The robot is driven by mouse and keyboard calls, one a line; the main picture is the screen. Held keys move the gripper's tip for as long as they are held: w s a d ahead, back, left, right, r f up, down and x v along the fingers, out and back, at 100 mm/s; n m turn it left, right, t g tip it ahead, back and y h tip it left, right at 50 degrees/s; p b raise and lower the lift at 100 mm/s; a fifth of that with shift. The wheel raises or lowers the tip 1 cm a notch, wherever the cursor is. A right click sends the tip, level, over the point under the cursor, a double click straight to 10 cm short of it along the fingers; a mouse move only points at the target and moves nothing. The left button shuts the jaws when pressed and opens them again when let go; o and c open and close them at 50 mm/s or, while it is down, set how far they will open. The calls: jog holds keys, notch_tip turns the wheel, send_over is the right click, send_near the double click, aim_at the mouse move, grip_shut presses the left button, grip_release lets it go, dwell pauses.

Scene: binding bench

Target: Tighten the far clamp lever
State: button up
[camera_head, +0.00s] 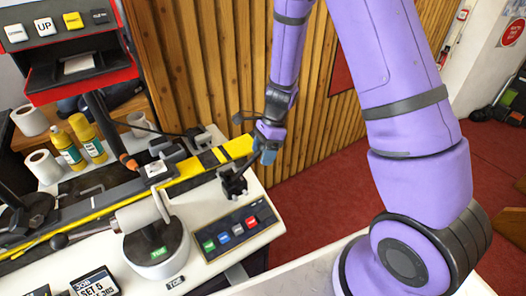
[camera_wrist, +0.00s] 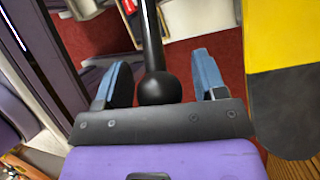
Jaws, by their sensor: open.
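The far clamp lever (camera_wrist: 152,40) is a black rod ending in a round ball knob (camera_wrist: 159,88) in the wrist view. My gripper (camera_wrist: 163,76) is open, with one blue finger on each side of the lever. The knob sits near the gripper's palm, and gaps show between it and both fingers. In the head view my gripper (camera_head: 267,150) is at the far right end of the yellow and black bar (camera_head: 208,160).
The yellow and black bar also shows close at the right in the wrist view (camera_wrist: 283,45). Red floor lies beyond the bench.

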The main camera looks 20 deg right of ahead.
grip_shut()
jog(key=shift+r, duration=0.1)
